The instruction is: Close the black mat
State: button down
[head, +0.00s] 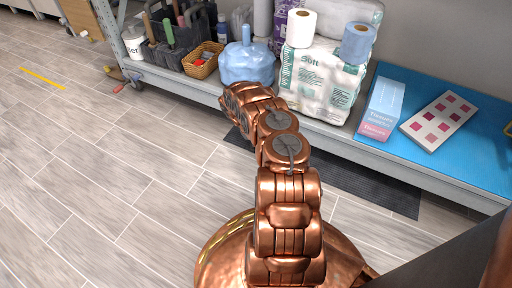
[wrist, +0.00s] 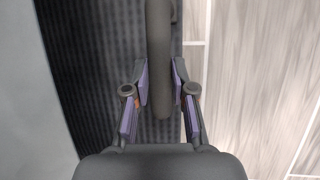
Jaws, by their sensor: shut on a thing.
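The black mat (head: 370,184) lies on the floor along the front of the rack's low shelf, partly hidden by my arm. A dark rounded strip (wrist: 160,50) stands along the mat's right edge, beside the floor. My gripper (wrist: 160,85) is shut on this strip, with one purple-padded finger on each side. It appears to be the mat's edge, but its join with the mat is hard to see. In the head view my own arm hides the gripper.
The grey rack shelf (head: 335,137) stands just behind the mat. It holds a wrapped paper-roll pack (head: 322,85), a blue bag (head: 246,66), a wicker basket (head: 203,60) and a tissue box (head: 381,108). The tiled floor (head: 100,160) to the left is mostly clear.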

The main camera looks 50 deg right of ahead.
jog(key=c, duration=1)
grip_release()
jog(key=shift+d, duration=0.15)
jog(key=shift+v, duration=6.05)
